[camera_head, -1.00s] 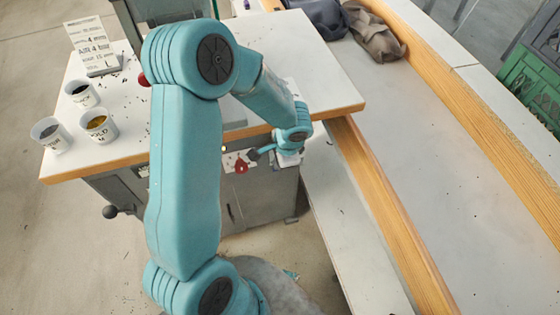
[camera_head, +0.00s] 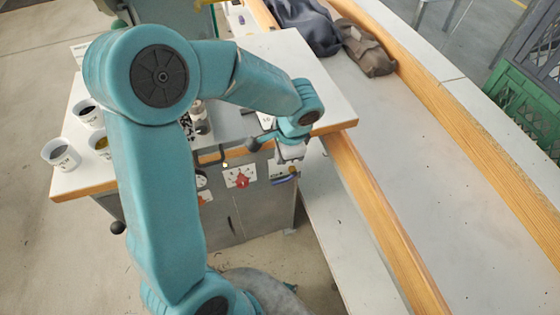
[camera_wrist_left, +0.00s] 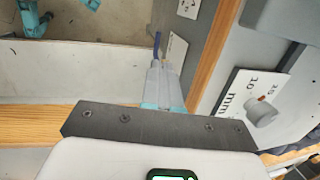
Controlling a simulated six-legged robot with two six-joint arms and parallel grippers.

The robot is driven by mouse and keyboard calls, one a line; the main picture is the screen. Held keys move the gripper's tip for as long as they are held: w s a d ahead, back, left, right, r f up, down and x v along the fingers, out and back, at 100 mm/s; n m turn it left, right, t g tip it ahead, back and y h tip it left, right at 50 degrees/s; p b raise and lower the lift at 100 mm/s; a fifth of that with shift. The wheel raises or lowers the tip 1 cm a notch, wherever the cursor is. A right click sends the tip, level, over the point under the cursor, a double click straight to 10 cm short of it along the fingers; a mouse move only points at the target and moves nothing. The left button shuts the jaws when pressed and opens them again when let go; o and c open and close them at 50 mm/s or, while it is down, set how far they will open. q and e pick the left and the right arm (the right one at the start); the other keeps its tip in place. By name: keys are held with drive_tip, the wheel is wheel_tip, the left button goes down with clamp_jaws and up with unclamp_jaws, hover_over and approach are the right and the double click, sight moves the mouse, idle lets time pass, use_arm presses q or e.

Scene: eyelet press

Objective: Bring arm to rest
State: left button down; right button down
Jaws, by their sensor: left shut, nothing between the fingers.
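My left arm comes up from the lower left of the head view and bends over the near edge of the white table (camera_head: 330,85). My left gripper (camera_head: 289,156) hangs at that table's front right corner, in front of the wooden edge. In the left wrist view the gripper (camera_wrist_left: 158,68) has its pale fingers together with nothing between them. My right arm and gripper are not in view.
Small white cups (camera_head: 61,154) stand at the table's left, partly behind my arm. A grey cabinet (camera_head: 235,205) is below. A wood-edged bench (camera_head: 440,170) runs along the right, with dark cloth bundles (camera_head: 368,48) at its far end. Green crates (camera_head: 525,100) stand beyond.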

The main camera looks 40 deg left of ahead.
use_arm(q)
drive_tip(key=shift+w+d+r, duration=0.1)
drive_tip(key=shift+w+r, duration=0.1)
drive_tip(key=shift+r, duration=0.05)
drive_tip(key=s+d+f+n+h, duration=0.3)
drive_tip(key=s+d+f, duration=0.2)
drive_tip(key=d+f, duration=0.5)
drive_tip(key=s+d+f+n+h, duration=0.3)
drive_tip(key=s+d+f+n, duration=0.1)
drive_tip(key=d+f, duration=0.6)
wheel_tip(320, 180, down, 3)
drive_tip(key=shift+s+d+f+n+h, duration=0.2)
drive_tip(key=shift+s+n+h, duration=0.1)
drive_tip(key=shift+s, duration=0.6)
